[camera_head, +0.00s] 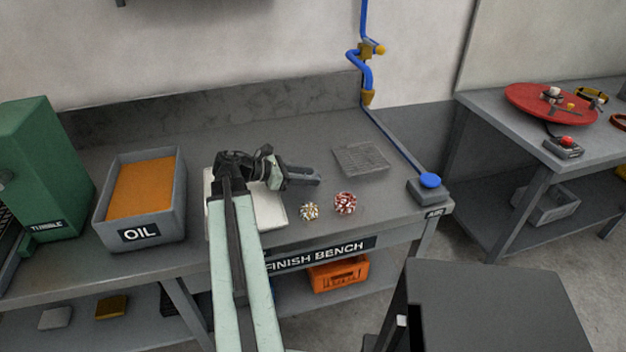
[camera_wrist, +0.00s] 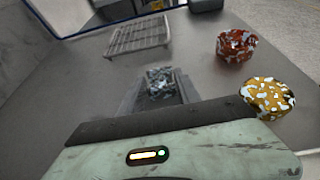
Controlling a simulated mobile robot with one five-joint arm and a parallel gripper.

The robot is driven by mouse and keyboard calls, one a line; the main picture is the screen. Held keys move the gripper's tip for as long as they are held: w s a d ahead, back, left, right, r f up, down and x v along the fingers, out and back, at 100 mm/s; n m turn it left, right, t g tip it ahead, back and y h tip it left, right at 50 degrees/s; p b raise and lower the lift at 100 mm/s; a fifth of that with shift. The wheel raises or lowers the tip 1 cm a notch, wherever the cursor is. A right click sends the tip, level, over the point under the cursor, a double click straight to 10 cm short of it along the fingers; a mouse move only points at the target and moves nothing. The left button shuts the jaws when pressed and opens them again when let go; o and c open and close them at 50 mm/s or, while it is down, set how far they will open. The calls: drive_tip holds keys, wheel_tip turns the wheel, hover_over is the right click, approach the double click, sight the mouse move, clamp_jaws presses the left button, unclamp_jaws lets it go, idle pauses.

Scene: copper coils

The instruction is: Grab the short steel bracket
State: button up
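My gripper (camera_head: 303,176) reaches over the bench, low, pointing right, past the pale mat's right edge. In the wrist view a small mottled grey-blue metal piece (camera_wrist: 160,80), probably the short steel bracket, sits between the two fingertips of my gripper (camera_wrist: 160,92). The fingers are parted around it. I cannot tell whether both press on it. In the head view the piece is hidden by the gripper.
Two speckled pieces, one gold-white (camera_head: 309,211) and one red-white (camera_head: 345,203), lie near the bench front. A wire rack (camera_head: 361,158) lies beyond the gripper, a blue-topped button box (camera_head: 429,187) at right. The oil tub (camera_head: 140,236) stands left.

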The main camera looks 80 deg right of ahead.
clamp_jaws()
wheel_tip(320, 180, up, 10)
drive_tip(key=p, duration=1)
drive_tip(key=shift+r, duration=0.1)
